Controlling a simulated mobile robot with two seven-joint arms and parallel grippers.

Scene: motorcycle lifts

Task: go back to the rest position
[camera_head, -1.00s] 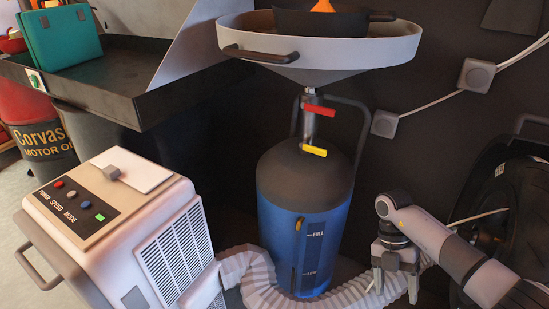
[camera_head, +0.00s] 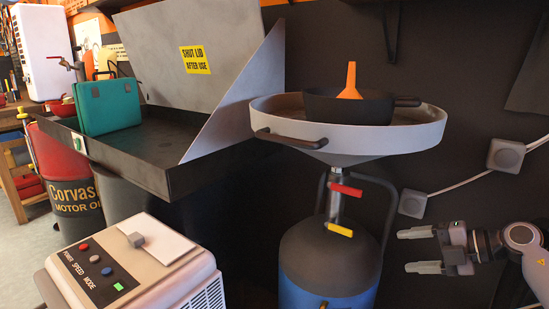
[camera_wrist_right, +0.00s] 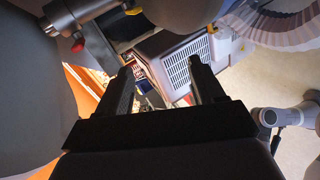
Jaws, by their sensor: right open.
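My right gripper (camera_head: 410,251) is at the right of the head view, to the right of the blue oil drainer (camera_head: 330,262). Its two fingers point left and are spread apart, with nothing between them. In the right wrist view its dark fingers (camera_wrist_right: 163,88) are also apart and empty, with the white machine behind them. My left gripper does not show in the head view.
The drainer's wide grey bowl (camera_head: 420,134) holds a black pan (camera_head: 345,108) with an orange funnel (camera_head: 350,82). A white machine with buttons (camera_head: 165,275) stands front left. Behind it is a dark open-lidded bin (camera_head: 150,172) with a teal case (camera_head: 108,107). Wall boxes (camera_head: 506,155) are near my right arm.

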